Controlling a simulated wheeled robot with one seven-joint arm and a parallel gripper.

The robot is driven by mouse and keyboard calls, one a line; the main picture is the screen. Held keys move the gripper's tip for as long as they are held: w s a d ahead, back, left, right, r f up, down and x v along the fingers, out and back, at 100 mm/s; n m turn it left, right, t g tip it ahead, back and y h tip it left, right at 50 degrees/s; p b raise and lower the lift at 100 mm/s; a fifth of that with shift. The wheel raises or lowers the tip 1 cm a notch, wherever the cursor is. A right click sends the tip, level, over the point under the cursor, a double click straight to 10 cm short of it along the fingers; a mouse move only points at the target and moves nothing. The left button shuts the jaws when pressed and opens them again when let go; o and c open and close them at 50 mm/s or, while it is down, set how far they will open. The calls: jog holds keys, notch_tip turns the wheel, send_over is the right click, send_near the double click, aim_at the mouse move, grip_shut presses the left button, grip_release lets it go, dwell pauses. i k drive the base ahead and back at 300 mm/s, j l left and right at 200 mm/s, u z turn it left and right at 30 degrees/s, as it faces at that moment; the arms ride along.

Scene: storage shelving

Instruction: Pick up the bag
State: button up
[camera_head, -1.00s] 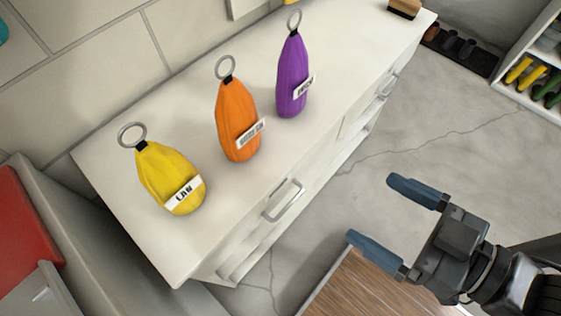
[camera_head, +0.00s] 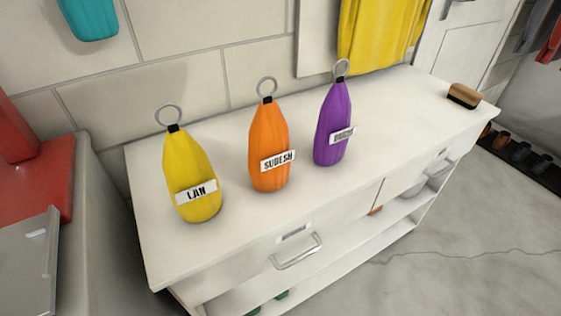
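Three bags with metal rings on top stand upright in a row on a white cabinet (camera_head: 225,225). The yellow bag (camera_head: 187,163) at the left has a label reading LAN. The orange bag (camera_head: 268,140) in the middle has a label reading SUDESH. The purple bag (camera_head: 332,122) at the right has a label too blurred to read. All three stand apart from each other. My gripper is not in view now.
A brush (camera_head: 464,96) lies at the cabinet top's right end. A handled drawer (camera_head: 298,252) is in the cabinet front. A red object (camera_head: 45,178) stands at the left. Yellow cloth (camera_head: 380,35) hangs behind. Grey floor (camera_head: 450,235) is open at the right.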

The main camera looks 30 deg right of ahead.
aim_at(270, 155)
jog(key=l, duration=0.65)
jog(key=i+l, duration=0.1)
jog(key=l, duration=0.5)
jog(key=i+u, duration=0.05)
